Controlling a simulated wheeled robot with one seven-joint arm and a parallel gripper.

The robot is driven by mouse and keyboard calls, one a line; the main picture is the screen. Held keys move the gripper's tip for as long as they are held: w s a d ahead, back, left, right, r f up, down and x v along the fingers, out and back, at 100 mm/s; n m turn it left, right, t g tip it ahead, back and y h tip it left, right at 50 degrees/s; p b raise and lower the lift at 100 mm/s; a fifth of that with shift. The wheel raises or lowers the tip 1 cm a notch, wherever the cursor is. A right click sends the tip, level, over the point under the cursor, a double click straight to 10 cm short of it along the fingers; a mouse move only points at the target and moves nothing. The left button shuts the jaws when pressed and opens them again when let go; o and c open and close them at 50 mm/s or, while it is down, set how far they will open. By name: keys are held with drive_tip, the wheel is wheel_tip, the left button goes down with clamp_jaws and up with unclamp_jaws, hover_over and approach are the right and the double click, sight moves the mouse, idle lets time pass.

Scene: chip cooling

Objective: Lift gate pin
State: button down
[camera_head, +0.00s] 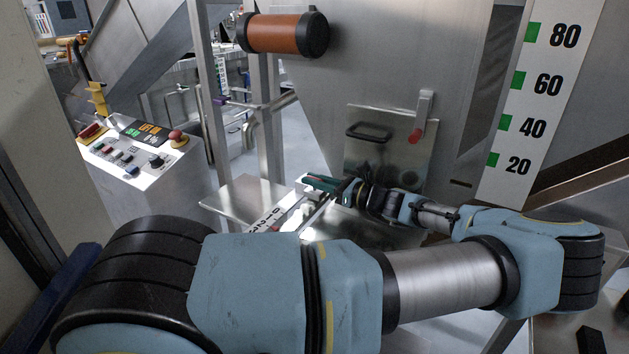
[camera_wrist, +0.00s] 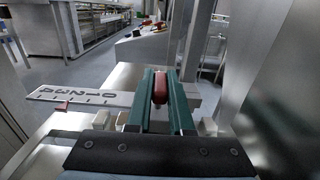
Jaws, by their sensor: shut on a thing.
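My gripper (camera_head: 318,184) reaches in low over the metal ledge below the hopper, its green fingers pointing left. In the wrist view the two green fingers (camera_wrist: 160,90) are shut on a red rounded handle (camera_wrist: 160,87), which looks like the gate pin's grip. The handle sits between the fingers near their tips. The pin's lower part is hidden by the fingers, so I cannot tell whether it is seated or raised. A white numbered scale strip (camera_wrist: 75,95) lies beside it, with a small red pointer (camera_wrist: 62,107); the strip (camera_head: 270,218) also shows in the head view.
A control box (camera_head: 140,160) stands at the left. A tall level scale (camera_head: 520,110) stands at the right. A brown cylinder (camera_head: 283,33) hangs above.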

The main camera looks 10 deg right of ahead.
idle(0.7)
wheel_tip(320, 180, up, 2)
drive_tip(key=shift+p, duration=0.45)
drive_tip(key=shift+f, duration=0.1)
drive_tip(key=c, duration=0.8)
unclamp_jaws()
drive_tip(key=b+v, duration=0.4)
drive_tip(key=v, duration=0.5)
drive_tip(key=shift+d+f, duration=0.1)
drive_tip(key=shift+f, duration=0.05)
drive_tip(key=shift+v, duration=0.85)
